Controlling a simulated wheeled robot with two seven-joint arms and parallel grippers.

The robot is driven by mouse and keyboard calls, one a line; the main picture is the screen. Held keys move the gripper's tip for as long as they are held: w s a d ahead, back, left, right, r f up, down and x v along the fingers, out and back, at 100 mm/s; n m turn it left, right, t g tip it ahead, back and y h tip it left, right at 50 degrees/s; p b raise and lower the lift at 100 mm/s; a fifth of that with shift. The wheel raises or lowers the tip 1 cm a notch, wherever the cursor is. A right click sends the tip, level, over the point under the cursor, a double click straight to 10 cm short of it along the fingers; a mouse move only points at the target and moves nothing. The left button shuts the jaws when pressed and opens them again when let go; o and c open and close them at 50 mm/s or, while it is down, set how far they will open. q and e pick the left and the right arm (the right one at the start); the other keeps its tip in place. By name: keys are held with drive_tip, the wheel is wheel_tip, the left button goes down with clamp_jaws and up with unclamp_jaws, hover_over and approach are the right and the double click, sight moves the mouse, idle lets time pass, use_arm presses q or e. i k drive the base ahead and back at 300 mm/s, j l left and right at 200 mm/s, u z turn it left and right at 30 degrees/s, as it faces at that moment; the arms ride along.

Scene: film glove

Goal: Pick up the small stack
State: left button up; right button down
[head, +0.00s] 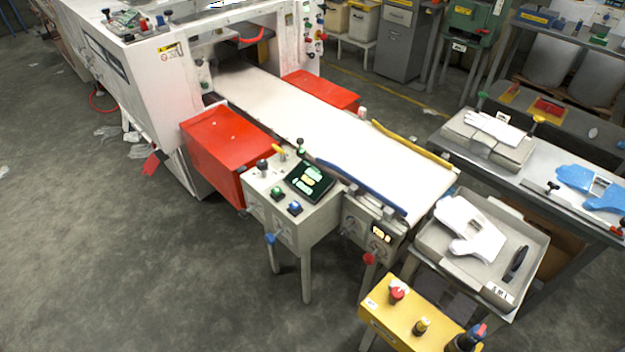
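White film gloves lie in the grey tray (427,243) at the right; this white pile (469,228) looks like a small flat stack, but I cannot count its layers. Another white glove-shaped piece (494,127) lies on a grey block (486,146) on the side table behind the tray. I cannot tell from this view which of the two is the small stack. Neither of my grippers shows in the head view.
A white conveyor (310,118) runs from the machine (140,75) toward the tray, with blue and yellow side rails. A control stand (290,205) and yellow box (405,318) stand nearby. Blue gloves (590,184) lie on the side table (530,190). The left floor is mostly clear.

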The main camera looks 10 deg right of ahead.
sight(479, 237)
drive_tip(key=z, duration=1.5)
